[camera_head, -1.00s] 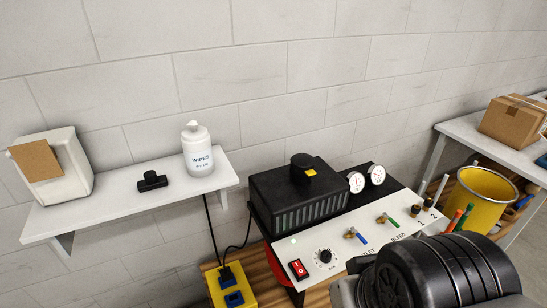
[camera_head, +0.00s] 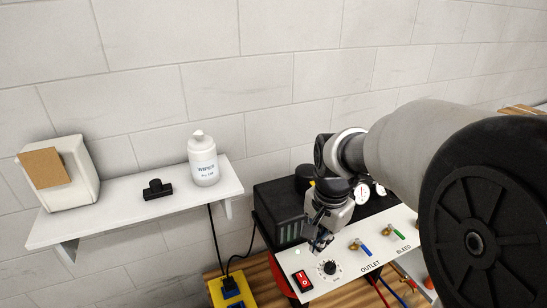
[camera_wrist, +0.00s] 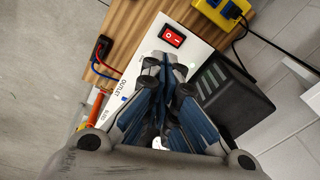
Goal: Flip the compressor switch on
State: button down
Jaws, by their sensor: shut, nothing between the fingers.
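The switch also shows in the wrist view (camera_wrist: 173,37), just beyond the fingertips. My gripper (camera_head: 320,243) is above the panel, behind and to the right of the switch, pointing down. In the wrist view my gripper (camera_wrist: 165,65) has its fingers together and empty, apart from the switch. The fingers hide the dial in the wrist view.
A yellow socket box (camera_head: 231,292) stands left of the panel with black cables. A white shelf (camera_head: 110,220) holds a wipes bottle (camera_head: 203,160), a black object (camera_head: 157,189) and a white dispenser (camera_head: 60,172). Blue (camera_head: 364,253) and green valves (camera_head: 398,233) stand right of the dial.

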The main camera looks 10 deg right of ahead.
aim_at(303, 280)
jog(key=w+f+m+g, duration=0.1)
jog(key=w+f+m, duration=0.2)
jog(key=w+f, duration=0.2)
notch_tip(303, 280, down, 3)
jog(key=shift+w+d+f+m, duration=0.2)
jog(key=shift+w+d+m, duration=0.15)
jog(key=shift+d+m, duration=0.05)
notch_tip(303, 280, down, 14)
jog(key=b, duration=0.5)
jog(key=shift+s+f, duration=0.25)
jog(key=shift+f, duration=0.15)
jog(key=shift+w+r, duration=0.1)
jog(key=shift+w, duration=0.05)
